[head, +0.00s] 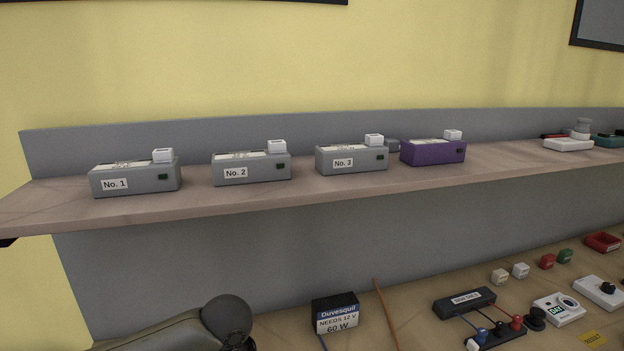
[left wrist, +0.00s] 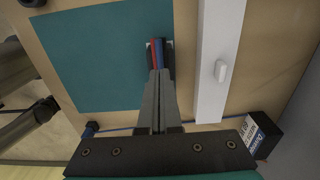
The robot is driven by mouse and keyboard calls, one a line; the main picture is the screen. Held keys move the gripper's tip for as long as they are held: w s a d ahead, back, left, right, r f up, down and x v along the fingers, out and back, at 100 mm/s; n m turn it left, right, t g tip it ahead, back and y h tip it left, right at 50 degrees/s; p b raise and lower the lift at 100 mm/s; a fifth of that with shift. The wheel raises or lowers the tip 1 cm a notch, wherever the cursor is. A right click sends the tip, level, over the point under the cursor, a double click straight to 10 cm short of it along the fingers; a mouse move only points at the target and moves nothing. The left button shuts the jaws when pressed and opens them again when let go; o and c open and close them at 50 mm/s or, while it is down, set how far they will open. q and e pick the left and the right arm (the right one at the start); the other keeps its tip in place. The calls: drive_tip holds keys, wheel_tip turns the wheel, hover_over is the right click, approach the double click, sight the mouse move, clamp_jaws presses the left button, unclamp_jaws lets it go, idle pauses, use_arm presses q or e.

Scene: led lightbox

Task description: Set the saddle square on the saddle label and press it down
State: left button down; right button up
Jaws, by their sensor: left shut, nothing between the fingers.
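In the left wrist view my left gripper (left wrist: 158,76) is shut and empty. Its fingertips are at the near end of a red and blue pair of strips (left wrist: 157,54), over the right edge of a teal mat (left wrist: 100,60). Small pale edges show beside the strips; I cannot tell whether they belong to the saddle. I cannot make out a saddle label. A long white bar (left wrist: 210,100) lies right of the fingers, with a small white raised piece (left wrist: 220,71) on it. The head view does not show either gripper.
A black 60 W supply box (head: 335,314) stands on the bench; it also shows in the left wrist view (left wrist: 260,135), with a blue cable. Several grey boxes and a purple box (head: 433,152) stand on the shelf (head: 270,195). Switches and coloured blocks lie at the right.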

use_arm(q)
drive_tip(key=shift+s+f, duration=0.1)
drive_tip(key=shift+f, duration=2)
idle(3.6)
drive_tip(key=shift+p, duration=0.3)
wheel_tip(320, 180, up, 3)
drive_tip(key=p, duration=0.4)
drive_tip(key=shift+r, duration=0.1)
wheel_tip(320, 180, up, 4)
drive_tip(key=p, duration=0.5)
